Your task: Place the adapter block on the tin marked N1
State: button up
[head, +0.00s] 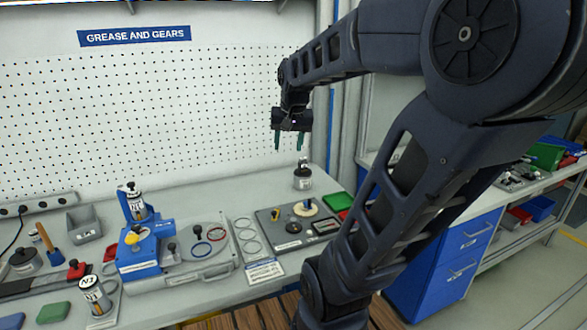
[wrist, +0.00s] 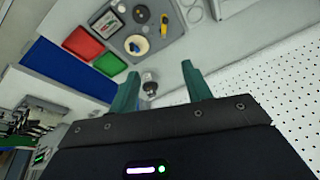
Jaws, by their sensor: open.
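My gripper (head: 289,142) is open and empty, with its green fingers pointing down, high above the right part of the bench. Below it stands a dark, light-banded tin (head: 303,180) with a narrow upright piece on top; its marking is unreadable. In the wrist view this tin (wrist: 149,86) shows between and beyond the open fingers (wrist: 160,70). A white-labelled tin marked N1 (head: 95,295) stands at the front left. Another labelled tin (head: 136,206) sits upright in a blue fixture (head: 139,252); its label also seems to read N1. I cannot tell which piece is the adapter block.
A grey plate with small parts (head: 292,228) lies in front of the right tin, beside red (head: 339,201) and green trays (head: 364,199). A grey case (head: 201,264) with coloured rings lies mid-bench. A pegboard wall (head: 190,110) stands behind.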

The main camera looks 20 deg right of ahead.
jog(key=s+a+f+n, duration=0.1)
jog(key=s+n, duration=0.1)
jog(key=s, duration=0.3)
jog(key=s+a+f+n+t, duration=0.1)
jog(key=s+f, duration=0.1)
jog(key=s, duration=0.2)
jog(key=shift+s+a+f+n, duration=0.2)
jog(key=shift+s+a+n, duration=0.05)
jog(key=shift+s+n, duration=0.15)
dwell(0.6)
